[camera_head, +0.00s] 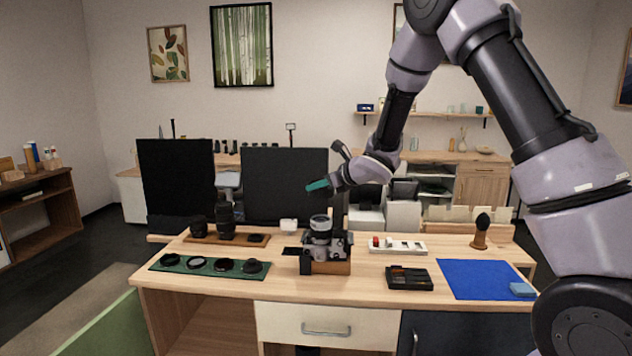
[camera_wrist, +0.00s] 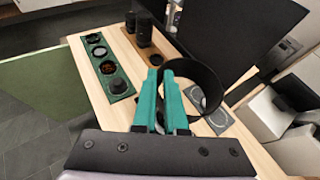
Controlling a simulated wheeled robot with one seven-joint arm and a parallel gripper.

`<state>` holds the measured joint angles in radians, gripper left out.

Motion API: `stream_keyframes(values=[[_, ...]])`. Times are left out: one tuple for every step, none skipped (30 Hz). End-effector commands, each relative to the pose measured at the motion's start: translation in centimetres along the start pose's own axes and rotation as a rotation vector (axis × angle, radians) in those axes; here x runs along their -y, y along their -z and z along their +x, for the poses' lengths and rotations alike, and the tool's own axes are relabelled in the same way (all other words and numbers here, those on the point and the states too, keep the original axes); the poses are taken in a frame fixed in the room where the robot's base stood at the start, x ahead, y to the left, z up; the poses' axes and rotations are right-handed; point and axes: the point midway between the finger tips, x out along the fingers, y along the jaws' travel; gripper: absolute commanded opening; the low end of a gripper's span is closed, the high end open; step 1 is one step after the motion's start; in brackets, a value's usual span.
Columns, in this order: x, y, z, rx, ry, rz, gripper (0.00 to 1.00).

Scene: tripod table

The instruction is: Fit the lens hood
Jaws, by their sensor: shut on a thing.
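My gripper (camera_head: 318,186) has teal fingers and is raised above the back of the table, in front of a black panel. In the wrist view its fingers (camera_wrist: 166,95) are closed on the rim of a black ring-shaped lens hood (camera_wrist: 208,75). The hood sticks out to the right of the fingertips, apart from the camera. In the head view the hood does not stand out against the black panel. The silver-and-black camera (camera_head: 337,246) rests on a wooden stand (camera_head: 331,268) with its lens (camera_head: 320,224) upward, below my gripper.
A green mat (camera_head: 183,269) with several round caps lies at the table's left. A wooden tray (camera_head: 203,240) holds dark lenses. To the right are a white tray (camera_head: 410,248), a black case (camera_head: 408,280), a blue cloth (camera_head: 475,280) and a brush (camera_head: 481,230). Black panels (camera_head: 262,185) stand behind.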

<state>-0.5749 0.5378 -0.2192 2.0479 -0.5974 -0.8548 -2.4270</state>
Motion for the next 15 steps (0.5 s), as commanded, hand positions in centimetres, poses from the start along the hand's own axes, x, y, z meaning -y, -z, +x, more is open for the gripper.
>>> stream_keyframes(values=[[0.0,0.6,0.2,-0.002,0.0,0.001,0.0],[0.0,0.9,0.4,-0.002,0.001,0.002,0.0],[0.0,1.2,0.5,-0.003,0.001,0.002,0.0],[-0.1,1.5,0.7,-0.003,0.0,0.002,0.0],[-0.1,1.8,0.8,-0.003,0.0,0.002,0.0],[-0.1,2.1,1.0,-0.002,0.001,0.002,0.0],[-0.1,2.4,1.1,-0.003,0.001,0.001,0.0],[-0.1,2.7,1.2,-0.003,0.001,0.001,0.0],[-0.1,3.1,1.4,-0.003,0.001,0.002,0.0],[-0.1,3.3,1.5,-0.002,0.001,0.002,0.0],[-0.1,3.6,1.7,-0.003,0.001,0.002,0.0],[-0.2,4.0,1.8,-0.003,0.001,0.002,0.0],[-0.2,4.2,2.0,-0.003,0.001,0.001,0.0],[-0.2,4.5,2.1,-0.003,0.001,0.001,0.0],[-0.2,4.8,2.2,-0.002,0.001,0.001,0.0]])
